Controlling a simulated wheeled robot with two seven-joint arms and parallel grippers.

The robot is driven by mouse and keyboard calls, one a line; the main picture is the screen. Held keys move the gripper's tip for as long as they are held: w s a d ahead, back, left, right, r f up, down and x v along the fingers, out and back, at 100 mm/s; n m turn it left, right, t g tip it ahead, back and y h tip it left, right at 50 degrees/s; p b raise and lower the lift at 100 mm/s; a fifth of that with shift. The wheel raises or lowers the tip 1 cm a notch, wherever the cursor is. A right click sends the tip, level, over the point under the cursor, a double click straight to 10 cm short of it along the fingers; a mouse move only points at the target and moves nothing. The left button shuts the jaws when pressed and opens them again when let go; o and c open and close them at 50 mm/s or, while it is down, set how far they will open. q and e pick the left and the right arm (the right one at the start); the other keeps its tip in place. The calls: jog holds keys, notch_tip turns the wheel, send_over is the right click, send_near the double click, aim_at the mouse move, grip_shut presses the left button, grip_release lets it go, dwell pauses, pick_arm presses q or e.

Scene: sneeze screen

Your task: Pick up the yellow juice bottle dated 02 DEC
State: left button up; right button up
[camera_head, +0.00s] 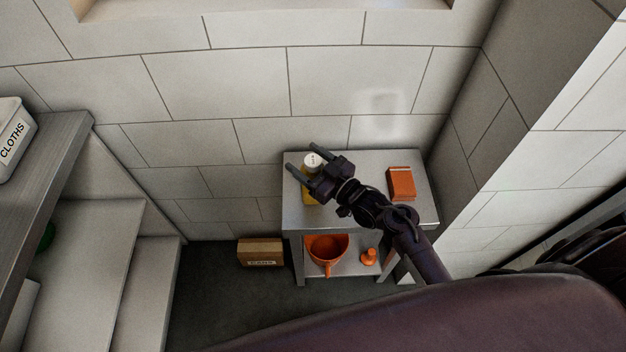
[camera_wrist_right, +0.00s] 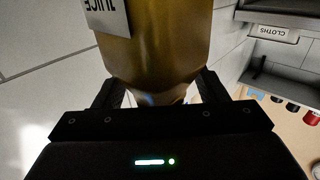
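The yellow juice bottle (camera_head: 308,195) with a white cap stands on the small grey table (camera_head: 345,211) by the wall. My right gripper (camera_head: 307,158) is at the bottle, with its fingers wide apart on either side of the cap end. In the right wrist view the bottle (camera_wrist_right: 165,38) fills the upper middle, its narrowing part between the two fingers. Its white label (camera_wrist_right: 107,15) reads JUICE upside down; no date is readable. I cannot tell whether a finger touches it. My left gripper is not in view.
An orange-red box (camera_head: 401,184) lies on the table's right side. A cardboard box (camera_head: 260,252) is on the floor. A CLOTHS bin (camera_head: 14,141) sits on the left counter.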

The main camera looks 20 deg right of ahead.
grip_shut()
dwell(0.4)
notch_tip(320, 180, up, 20)
jog(key=shift+b, duration=0.45)
